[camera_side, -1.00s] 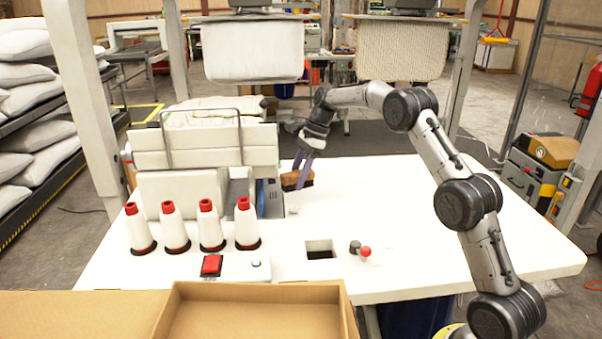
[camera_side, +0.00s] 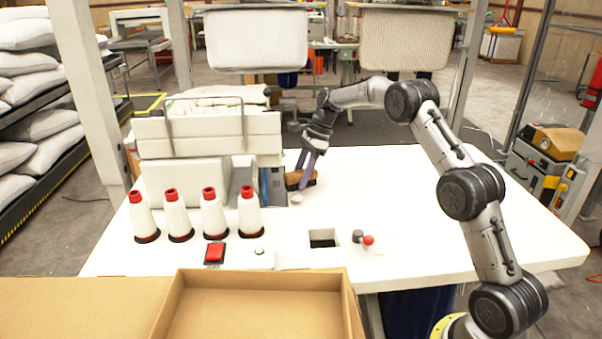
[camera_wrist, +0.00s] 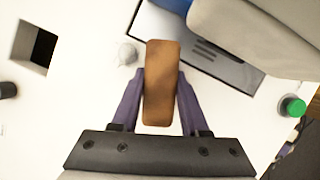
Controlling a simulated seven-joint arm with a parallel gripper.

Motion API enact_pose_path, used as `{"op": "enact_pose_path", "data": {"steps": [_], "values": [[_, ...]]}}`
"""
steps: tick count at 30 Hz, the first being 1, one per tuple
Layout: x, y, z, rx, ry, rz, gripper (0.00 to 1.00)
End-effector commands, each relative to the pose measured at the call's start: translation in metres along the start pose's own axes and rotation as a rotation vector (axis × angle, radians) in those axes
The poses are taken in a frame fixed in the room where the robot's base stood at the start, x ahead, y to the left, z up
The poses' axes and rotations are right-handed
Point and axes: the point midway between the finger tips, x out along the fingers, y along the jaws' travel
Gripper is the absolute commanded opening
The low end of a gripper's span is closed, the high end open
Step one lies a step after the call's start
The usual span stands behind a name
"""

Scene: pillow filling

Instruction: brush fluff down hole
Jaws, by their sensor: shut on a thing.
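My gripper (camera_side: 306,178) is shut on a wooden brush (camera_side: 294,180), with one purple finger on each side of it. In the wrist view the brush (camera_wrist: 161,82) shows its brown back between the fingers, and its bristles are hidden. A small white-grey tuft of fluff (camera_wrist: 127,54) lies on the table beside the brush; it also shows in the side view (camera_side: 296,198), just in front of the brush. The square hole (camera_side: 322,239) is in the white tabletop, nearer the front and to the right of the fluff. The wrist view shows the hole (camera_wrist: 35,46) at upper left.
Several white thread cones with red tops (camera_side: 211,214) stand left of the hole. A red button (camera_side: 214,253) and a red-knobbed lever (camera_side: 367,240) are near the hole. The white machine (camera_side: 205,140) stands behind the cones. The tabletop right of the brush is clear.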

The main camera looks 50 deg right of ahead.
Motion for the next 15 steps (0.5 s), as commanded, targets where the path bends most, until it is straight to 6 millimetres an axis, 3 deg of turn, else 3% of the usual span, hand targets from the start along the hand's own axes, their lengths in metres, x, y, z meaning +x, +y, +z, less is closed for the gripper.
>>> {"op": "enact_pose_path", "data": {"steps": [15], "values": [[0.011, 0.007, -0.005, 0.000, 0.000, 0.001, 0.00]]}}
